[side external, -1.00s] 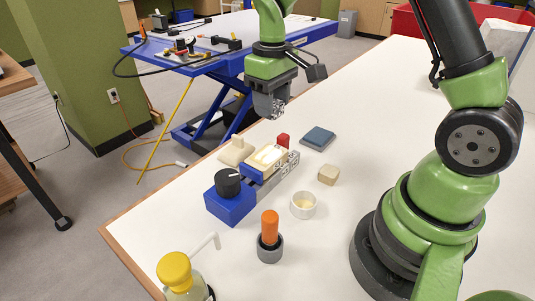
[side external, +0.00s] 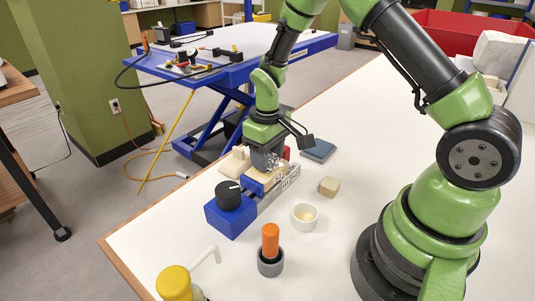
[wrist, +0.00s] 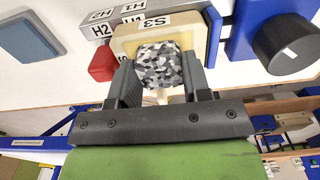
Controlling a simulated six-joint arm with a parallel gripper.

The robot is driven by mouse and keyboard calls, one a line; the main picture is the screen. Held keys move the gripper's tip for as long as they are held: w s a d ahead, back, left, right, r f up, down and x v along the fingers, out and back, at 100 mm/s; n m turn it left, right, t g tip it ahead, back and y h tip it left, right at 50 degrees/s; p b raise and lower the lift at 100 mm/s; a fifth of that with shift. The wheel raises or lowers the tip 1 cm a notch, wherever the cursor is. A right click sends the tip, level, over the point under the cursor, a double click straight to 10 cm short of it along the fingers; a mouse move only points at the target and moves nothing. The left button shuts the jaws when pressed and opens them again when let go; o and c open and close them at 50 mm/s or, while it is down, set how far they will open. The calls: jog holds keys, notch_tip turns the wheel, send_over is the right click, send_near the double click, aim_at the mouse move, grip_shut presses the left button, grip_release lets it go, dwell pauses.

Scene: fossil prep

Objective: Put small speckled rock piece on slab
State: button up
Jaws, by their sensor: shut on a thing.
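My gripper (side external: 268,165) is low over the slab (side external: 251,185) in the side view. In the wrist view my gripper (wrist: 160,70) is shut on the small speckled rock piece (wrist: 160,64), black, grey and white, with a finger at each side. The cream slab (wrist: 128,40) lies behind the piece, held in a blue and grey clamp (wrist: 213,35) and marked S3. The piece covers part of the slab's pale top. I cannot tell whether the piece touches the slab. In the side view the piece is mostly hidden by the fingers.
A blue box with a black knob (side external: 229,194) adjoins the clamp. Close by are a red block (side external: 287,153), a dark blue pad (side external: 319,150), a tan cube (side external: 329,187), a white bowl (side external: 304,217) and an orange-handled tool (side external: 270,238).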

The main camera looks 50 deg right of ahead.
jog(key=o, duration=0.9)
jog(key=shift+f, duration=0.1)
jog(key=shift+o, duration=0.2)
notch_tip(320, 180, up, 12)
jog(key=r, duration=0.1)
jog(key=s+a+r+m+t+y, duration=0.1)
jog(key=s+a+r+m+t, duration=0.1)
jog(key=s+r, duration=0.3)
jog(key=s+a+r+m+t+y, duration=0.1)
jog(key=s+a+r+t, duration=0.3)
jog(key=s, duration=0.8)
jog(key=shift+s+r+m+t, duration=0.35)
jog(key=shift+r+m+t, duration=0.2)
jog(key=shift+r, duration=0.45)
